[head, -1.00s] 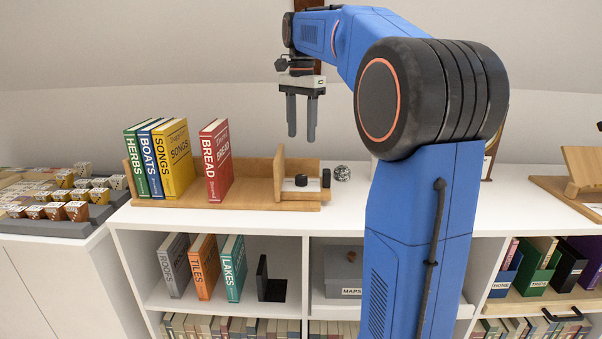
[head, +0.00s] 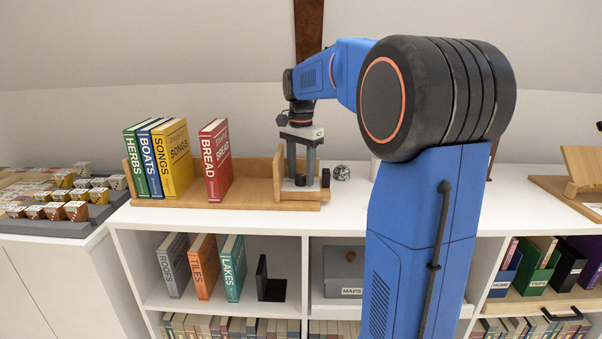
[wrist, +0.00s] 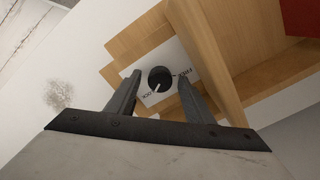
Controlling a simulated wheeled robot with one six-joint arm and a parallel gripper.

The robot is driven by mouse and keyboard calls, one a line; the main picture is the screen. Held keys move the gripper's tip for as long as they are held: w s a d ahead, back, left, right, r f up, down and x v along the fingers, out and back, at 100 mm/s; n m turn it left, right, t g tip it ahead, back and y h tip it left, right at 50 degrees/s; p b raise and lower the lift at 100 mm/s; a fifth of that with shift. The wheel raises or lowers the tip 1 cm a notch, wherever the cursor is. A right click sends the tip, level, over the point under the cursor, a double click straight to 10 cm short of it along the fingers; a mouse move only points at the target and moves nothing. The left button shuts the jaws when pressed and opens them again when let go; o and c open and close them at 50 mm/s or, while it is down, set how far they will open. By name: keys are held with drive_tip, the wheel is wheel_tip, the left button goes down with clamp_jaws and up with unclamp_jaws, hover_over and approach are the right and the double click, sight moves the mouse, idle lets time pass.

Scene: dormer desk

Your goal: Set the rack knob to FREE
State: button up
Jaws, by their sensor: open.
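The rack knob (wrist: 160,77) is a round black dial on a white plate (wrist: 152,98) at the right end of the wooden rack (head: 190,202). In the wrist view its pale mark points down-left, towards lettering that ends in "OCK"; "FREE" is printed to its right. My gripper (head: 301,184) is open and points down over the plate. In the wrist view my gripper (wrist: 160,79) has one finger on each side of the knob, with visible gaps. I cannot tell how far the fingertips are above the plate.
A wooden upright (head: 279,175) stands close to the left of my gripper. A red BREAD book (head: 216,161) and several other books stand further left on the rack. A small black cylinder (head: 326,178) and a speckled ball (head: 341,173) are close on the right.

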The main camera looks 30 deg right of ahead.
drive_tip(key=c, duration=1.1)
drive_tip(key=shift+o, duration=0.3)
drive_tip(key=shift+n, duration=0.4)
drive_tip(key=n, duration=1.6)
drive_tip(key=shift+n, duration=0.3)
drive_tip(key=n, duration=0.6)
drive_tip(key=shift+n, duration=0.4)
